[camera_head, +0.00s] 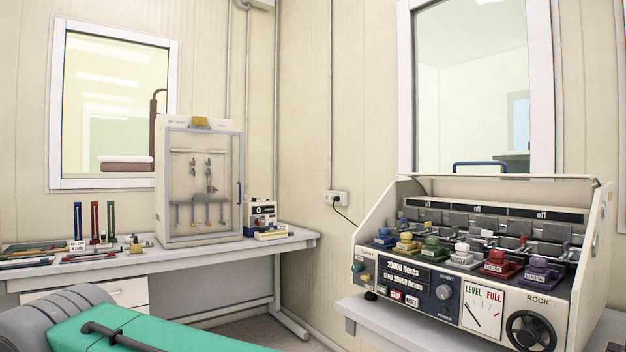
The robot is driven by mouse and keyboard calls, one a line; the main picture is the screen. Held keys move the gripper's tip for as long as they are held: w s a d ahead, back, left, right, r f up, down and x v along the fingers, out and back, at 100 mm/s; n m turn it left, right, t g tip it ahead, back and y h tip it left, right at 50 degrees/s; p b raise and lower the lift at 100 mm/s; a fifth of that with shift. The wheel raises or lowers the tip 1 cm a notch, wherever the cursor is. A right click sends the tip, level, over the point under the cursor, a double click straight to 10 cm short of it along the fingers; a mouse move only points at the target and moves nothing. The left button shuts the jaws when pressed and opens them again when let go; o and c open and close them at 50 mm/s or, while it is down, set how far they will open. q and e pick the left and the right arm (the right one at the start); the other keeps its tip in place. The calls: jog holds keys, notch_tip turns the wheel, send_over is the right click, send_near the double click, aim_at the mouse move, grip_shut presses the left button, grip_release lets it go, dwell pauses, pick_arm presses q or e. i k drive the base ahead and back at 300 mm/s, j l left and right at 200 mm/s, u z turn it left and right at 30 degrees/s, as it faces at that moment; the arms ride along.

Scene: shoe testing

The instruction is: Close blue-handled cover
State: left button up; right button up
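The cover is raised, and the machine's front is uncovered. Several coloured clamps sit in a row inside, among them a yellow one (407,244) and a red one (499,265). Neither of my grippers is in view.
The machine stands on a grey table (362,310). Windows are in both walls.

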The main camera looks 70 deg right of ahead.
aim_at(596, 183)
jog(key=k+j+z, duration=0.1)
jog(key=z, duration=1.7)
